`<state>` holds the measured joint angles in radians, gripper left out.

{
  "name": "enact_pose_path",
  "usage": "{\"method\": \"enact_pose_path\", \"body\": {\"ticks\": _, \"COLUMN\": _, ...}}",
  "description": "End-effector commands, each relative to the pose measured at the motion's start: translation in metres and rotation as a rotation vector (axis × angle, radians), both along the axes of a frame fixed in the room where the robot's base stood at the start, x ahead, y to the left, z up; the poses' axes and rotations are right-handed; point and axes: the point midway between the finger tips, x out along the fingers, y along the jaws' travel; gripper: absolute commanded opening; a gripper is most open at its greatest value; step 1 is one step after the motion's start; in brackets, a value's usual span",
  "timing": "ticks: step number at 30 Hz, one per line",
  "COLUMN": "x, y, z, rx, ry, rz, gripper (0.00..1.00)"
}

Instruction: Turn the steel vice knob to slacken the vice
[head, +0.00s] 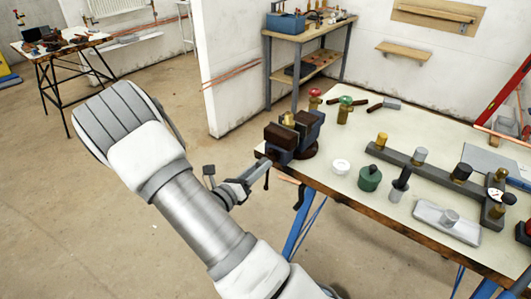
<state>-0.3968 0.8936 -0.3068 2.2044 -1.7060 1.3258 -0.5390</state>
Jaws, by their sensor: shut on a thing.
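The vice (279,152) is mounted at the left corner of the workbench, dark with brown jaw faces. A brass piece (287,118) sits between its jaws. The steel vice knob (259,169) is at the near left end of the vice, mostly covered by my gripper, and a dark bar hangs below it. My gripper (250,176) reaches in from the left, off the bench edge, and is shut on the knob. Its fingertips are small in this view and the exact contact is hard to make out.
A shelf unit (300,38) stands behind. The floor left of the bench is free.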

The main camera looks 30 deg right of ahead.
Motion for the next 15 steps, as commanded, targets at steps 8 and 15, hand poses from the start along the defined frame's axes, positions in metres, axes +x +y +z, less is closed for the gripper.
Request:
{"method": "enact_pose_path", "body": {"ticks": 8, "x": 0.0003, "y": -0.0013, "z": 0.0065, "rx": -0.093, "ry": 0.251, "rz": -0.001, "gripper": 0.0}}
{"method": "enact_pose_path", "body": {"ticks": 15, "x": 0.0006, "y": -0.0013, "z": 0.0068, "rx": -0.183, "ry": 0.498, "rz": 0.0, "gripper": 0.0}}
